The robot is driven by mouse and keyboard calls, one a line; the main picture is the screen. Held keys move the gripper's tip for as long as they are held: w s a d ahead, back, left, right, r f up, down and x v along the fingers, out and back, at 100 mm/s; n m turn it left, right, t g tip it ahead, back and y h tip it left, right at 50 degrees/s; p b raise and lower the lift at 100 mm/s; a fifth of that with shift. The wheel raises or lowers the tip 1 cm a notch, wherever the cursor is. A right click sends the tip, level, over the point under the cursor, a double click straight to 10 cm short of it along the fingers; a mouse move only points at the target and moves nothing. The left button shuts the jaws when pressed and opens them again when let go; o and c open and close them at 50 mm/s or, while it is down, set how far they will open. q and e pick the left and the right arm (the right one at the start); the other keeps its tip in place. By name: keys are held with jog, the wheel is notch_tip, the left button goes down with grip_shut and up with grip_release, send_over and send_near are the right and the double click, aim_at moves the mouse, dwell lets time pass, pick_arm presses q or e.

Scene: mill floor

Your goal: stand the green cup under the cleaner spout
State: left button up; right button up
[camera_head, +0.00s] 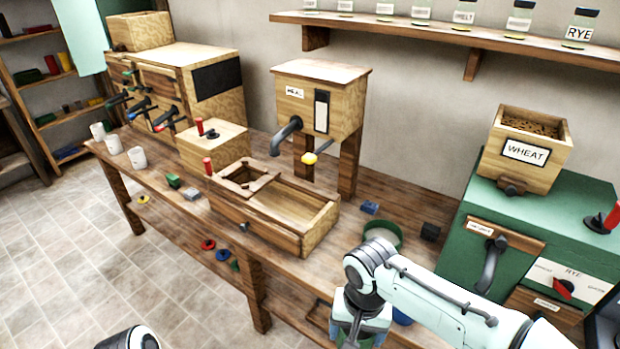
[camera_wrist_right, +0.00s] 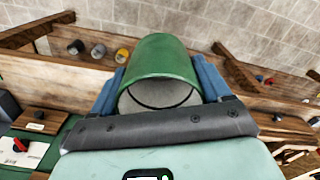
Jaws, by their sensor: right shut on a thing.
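My right gripper (camera_wrist_right: 160,95) is shut on the green cup (camera_wrist_right: 165,58); its blue fingers press the cup from both sides in the right wrist view. The cup's open mouth shows a pale inside. In the head view my right arm comes in from the lower right and largely hides the gripper and cup at the bottom edge. The dark cleaner spout (camera_head: 489,266) curves down from the front of the green machine (camera_head: 455,255), right of and apart from the gripper. Only a piece of my left arm shows at the bottom left; its gripper is out of view.
A green round container (camera_head: 383,232) and a black block (camera_head: 430,232) stand on the bench near the green machine. The meal box (camera_head: 318,100) has its own spout over a wooden tray (camera_head: 318,232). A wheat hopper (camera_head: 522,152) sits on the machine.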

jog(key=w+d+f+n, duration=0.1)
jog(key=w+d+f, duration=0.3)
jog(key=f, duration=0.5)
jog(key=w+d+f+n, duration=0.1)
jog(key=w+d+f, duration=0.3)
jog(key=f, duration=0.5)
jog(key=shift+w+d+f, duration=0.3)
jog(key=shift+w+f, duration=0.1)
jog(key=shift+w, duration=0.35)
jog(key=shift+s, duration=0.1)
